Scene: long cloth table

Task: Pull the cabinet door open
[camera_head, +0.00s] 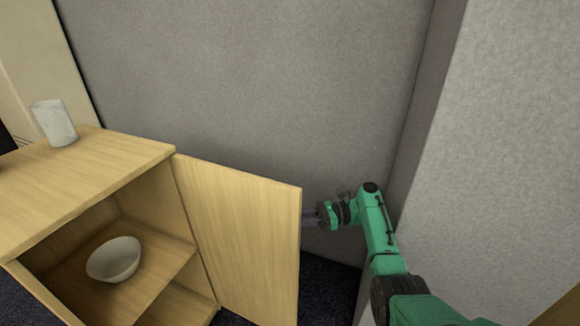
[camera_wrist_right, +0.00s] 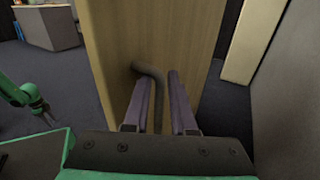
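The wooden cabinet (camera_head: 110,165) stands at the left in the head view. Its door (camera_head: 240,235) is swung wide open to the right, exposing the shelves. My right gripper (camera_head: 310,217) is at the door's outer edge, partly hidden behind the door. In the right wrist view, the dark bent handle (camera_wrist_right: 157,95) on the door panel (camera_wrist_right: 150,35) lies between the fingers of my right gripper (camera_wrist_right: 160,90). A gap shows between the handle and the right-hand finger, so they look open. My left gripper (camera_wrist_right: 40,108) is small at the left of the wrist view, away from the door.
A white bowl (camera_head: 115,260) sits on the inner shelf. A pale block-like cup (camera_head: 55,123) stands on the cabinet top. Grey walls (camera_head: 250,80) rise behind the door and close to my right arm. Dark carpet (camera_head: 330,285) shows right of the door.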

